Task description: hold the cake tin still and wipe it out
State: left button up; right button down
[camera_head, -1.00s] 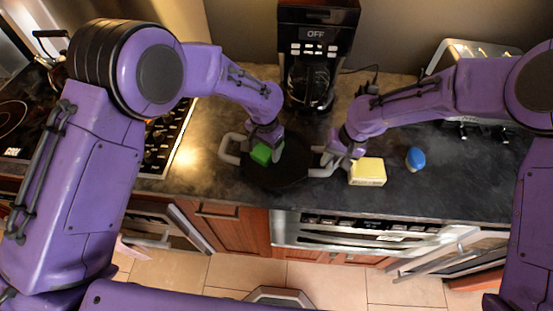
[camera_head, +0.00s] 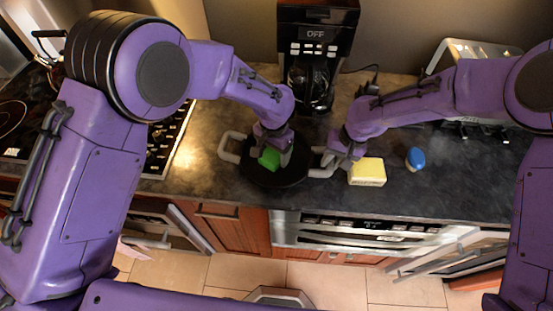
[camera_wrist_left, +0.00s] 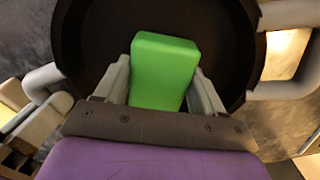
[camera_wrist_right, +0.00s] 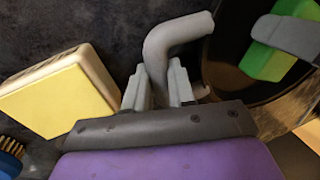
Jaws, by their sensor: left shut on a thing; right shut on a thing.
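The cake tin (camera_head: 262,180) is a round black pan with two grey loop handles, lying on the dark counter. My left gripper (camera_head: 272,158) is shut on a green sponge (camera_wrist_left: 163,70) and holds it inside the tin. The sponge also shows in the right wrist view (camera_wrist_right: 277,45); whether it touches the tin floor is hard to tell. My right gripper (camera_wrist_right: 167,92) is shut on the tin's right handle (camera_wrist_right: 172,38), which shows in the head view at the tin's right side (camera_head: 322,172).
A yellow-topped block (camera_head: 368,172) lies just right of my right gripper, with a blue-topped brush (camera_head: 415,157) beyond it. A coffee maker (camera_head: 315,55) stands behind the tin. A stove (camera_head: 165,145) is to the left. The counter's front edge is close below the tin.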

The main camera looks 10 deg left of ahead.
pick_arm(q)
jog(key=shift+s+d+r, duration=0.1)
jog(key=shift+d, duration=0.1)
jog(key=shift+r, duration=2.7)
jog(key=shift+a, duration=0.1)
jog(key=shift+a, duration=0.1)
pick_arm(e)
jog(key=shift+a, duration=0.1)
pick_arm(q)
jog(key=a, duration=0.9)
pick_arm(e)
jog(key=shift+w, duration=0.1)
pick_arm(q)
jog(key=shift+d, duration=0.1)
pick_arm(e)
jog(key=shift+c, duration=1.1)
grip_release()
